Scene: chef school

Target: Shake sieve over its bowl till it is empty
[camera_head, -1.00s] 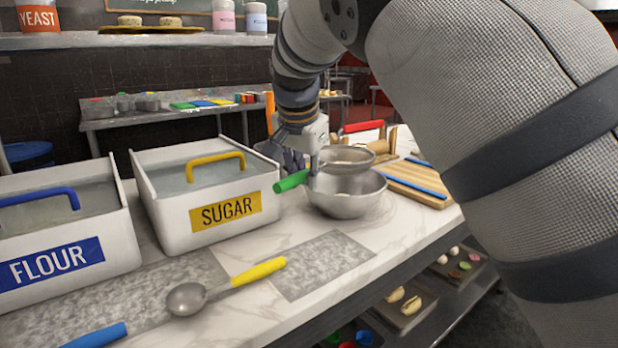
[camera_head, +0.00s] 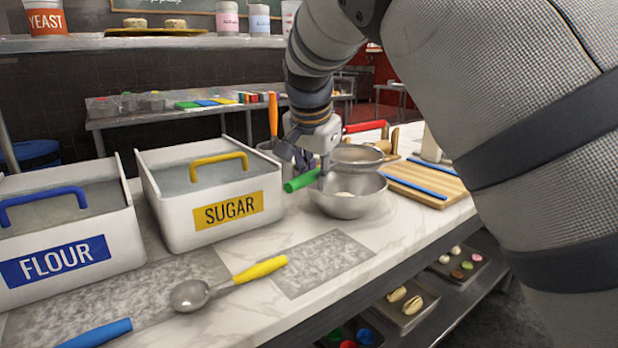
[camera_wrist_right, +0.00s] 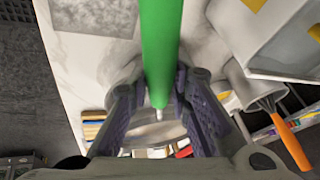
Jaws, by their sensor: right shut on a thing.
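The sieve (camera_head: 357,154) has a green handle (camera_head: 301,180) and a round metal rim. My right gripper (camera_head: 308,168) is shut on the green handle, which also shows between the fingers in the right wrist view (camera_wrist_right: 160,50). The sieve is held just above the metal bowl (camera_head: 346,203), overlapping its far side in the head view. What lies in the sieve is hard to make out. My left gripper is not in view.
White sugar (camera_head: 213,200) and flour (camera_head: 68,235) bins stand left of the bowl. A yellow-handled scoop (camera_head: 190,295) lies in front. A wooden board (camera_head: 422,184) with a blue-handled tool lies to the right. An orange-handled tool (camera_wrist_right: 292,146) stands close to the gripper.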

